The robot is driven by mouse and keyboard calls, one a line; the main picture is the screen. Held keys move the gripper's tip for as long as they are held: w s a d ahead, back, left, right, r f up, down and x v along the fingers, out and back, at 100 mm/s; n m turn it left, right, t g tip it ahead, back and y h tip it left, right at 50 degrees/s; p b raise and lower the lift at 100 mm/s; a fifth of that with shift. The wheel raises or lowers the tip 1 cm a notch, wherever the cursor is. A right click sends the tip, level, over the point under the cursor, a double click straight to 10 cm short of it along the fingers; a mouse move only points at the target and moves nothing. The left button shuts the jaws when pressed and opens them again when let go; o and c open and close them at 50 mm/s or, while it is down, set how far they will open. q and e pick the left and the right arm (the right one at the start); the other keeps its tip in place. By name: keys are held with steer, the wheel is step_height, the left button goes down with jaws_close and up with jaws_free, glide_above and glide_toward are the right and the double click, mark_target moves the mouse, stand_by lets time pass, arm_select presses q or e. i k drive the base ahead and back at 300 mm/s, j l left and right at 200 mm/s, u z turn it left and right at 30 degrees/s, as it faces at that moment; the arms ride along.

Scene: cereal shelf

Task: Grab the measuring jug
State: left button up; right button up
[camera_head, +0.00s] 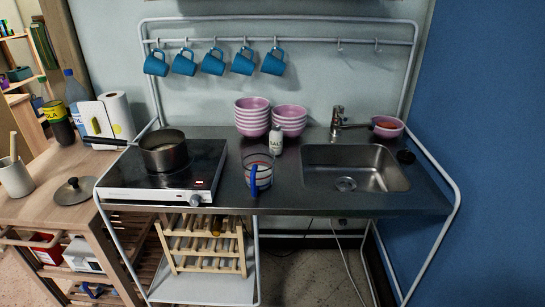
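The measuring jug (262,168) is clear with red markings and a blue handle. It stands upright on the dark metal counter (232,198) in the head view, between the hob and the sink. Its blue handle (254,181) faces the front edge of the counter. Neither of my grippers is in view.
Left of the jug is a hob (148,194) with a pot (163,151). A salt bottle (276,139) and stacked pink bowls (252,117) stand behind it. The sink (352,165) is to the right. Blue mugs (213,63) hang above on a rail.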

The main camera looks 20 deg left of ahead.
mark_target(258, 160)
steer(key=i+u, duration=0.35)
steer(key=i+l+u, duration=0.2)
steer(key=i+u, duration=0.15)
steer(key=i+l+u, duration=0.35)
steer(key=j, duration=0.1)
